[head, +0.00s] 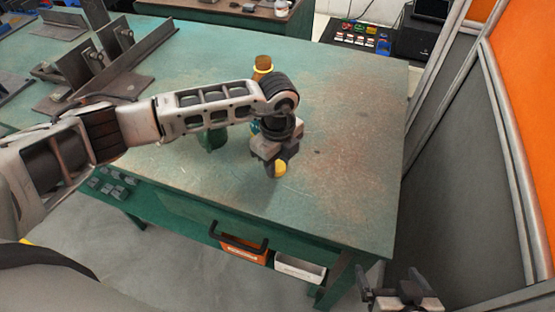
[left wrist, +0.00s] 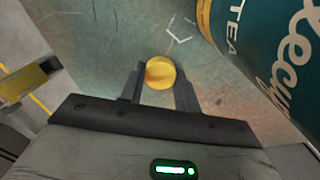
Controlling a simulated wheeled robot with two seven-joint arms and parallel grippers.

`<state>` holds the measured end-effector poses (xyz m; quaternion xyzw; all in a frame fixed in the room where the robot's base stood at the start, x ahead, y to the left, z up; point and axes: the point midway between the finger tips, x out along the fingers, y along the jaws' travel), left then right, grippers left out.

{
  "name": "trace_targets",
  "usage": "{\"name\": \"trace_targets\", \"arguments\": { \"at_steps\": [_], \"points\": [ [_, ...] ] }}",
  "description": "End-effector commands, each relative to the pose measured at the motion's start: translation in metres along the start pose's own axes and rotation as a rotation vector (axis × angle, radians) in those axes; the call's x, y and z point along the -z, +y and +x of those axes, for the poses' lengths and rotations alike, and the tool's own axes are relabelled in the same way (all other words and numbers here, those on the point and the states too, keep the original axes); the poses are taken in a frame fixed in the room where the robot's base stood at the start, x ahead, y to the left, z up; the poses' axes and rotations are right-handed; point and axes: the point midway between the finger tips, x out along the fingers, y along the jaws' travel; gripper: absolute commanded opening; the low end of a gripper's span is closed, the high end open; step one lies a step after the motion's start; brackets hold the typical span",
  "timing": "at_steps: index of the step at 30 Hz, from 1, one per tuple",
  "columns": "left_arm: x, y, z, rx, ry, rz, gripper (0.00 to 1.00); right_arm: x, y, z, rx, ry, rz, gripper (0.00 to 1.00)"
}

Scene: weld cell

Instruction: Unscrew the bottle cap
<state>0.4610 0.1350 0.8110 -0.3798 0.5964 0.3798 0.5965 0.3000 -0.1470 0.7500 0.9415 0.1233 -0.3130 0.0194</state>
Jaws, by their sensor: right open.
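A round yellow cap (head: 280,168) sits at the fingertips of my left gripper (head: 275,160). The left wrist view shows the cap (left wrist: 160,73) between the two fingers (left wrist: 160,88), with both fingers against its sides. I cannot tell whether the cap touches the table. A teal bottle (left wrist: 266,50) with white lettering and a yellow band stands close beside the gripper in that view. In the head view my left arm hides most of the bottle; its brown top with a yellow ring (head: 262,65) shows behind the arm. My right gripper (head: 400,298) is open and empty at the bottom right.
The worn green table (head: 340,170) is clear to the right. Steel angle pieces (head: 110,65) stand at its far left. A green object (head: 212,138) is partly hidden under my left arm. An orange bin (head: 243,250) and a white bin (head: 300,268) sit below the front edge.

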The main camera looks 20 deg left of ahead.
Motion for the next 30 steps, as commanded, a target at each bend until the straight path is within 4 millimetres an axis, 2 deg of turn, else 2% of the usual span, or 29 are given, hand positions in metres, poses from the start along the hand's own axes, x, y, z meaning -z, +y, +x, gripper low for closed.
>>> {"name": "trace_targets", "arguments": {
  "at_steps": [1,2,3,10,14,17,24,30],
  "points": [
    [0.000,0.000,0.001,0.000,0.000,0.000,0.43,-0.001,0.000,0.000,0.000,-0.002,-0.001,0.93],
    [0.000,0.000,0.000,0.000,0.000,0.000,0.52,-0.001,0.000,0.000,0.000,-0.002,-0.001,0.93],
    [0.000,0.000,0.000,0.000,0.000,0.000,0.54,-0.001,0.000,0.000,0.000,-0.002,-0.001,0.93],
    [0.000,0.000,0.000,0.000,0.000,0.000,0.54,-0.001,0.001,-0.001,0.000,-0.004,-0.007,0.93],
    [0.000,0.000,-0.007,0.002,0.000,0.000,0.54,0.001,0.002,-0.002,0.000,-0.003,-0.009,0.93],
    [0.000,-0.001,-0.021,0.005,-0.001,0.000,0.54,-0.001,0.002,-0.001,0.000,-0.003,-0.009,0.93],
    [0.000,-0.001,-0.073,0.006,-0.001,0.000,0.54,-0.004,0.002,0.002,0.001,-0.003,-0.008,0.93],
    [0.000,-0.001,-0.108,0.003,-0.001,0.000,0.54,-0.005,0.001,0.003,0.003,-0.004,-0.007,0.93]
  ]
}}
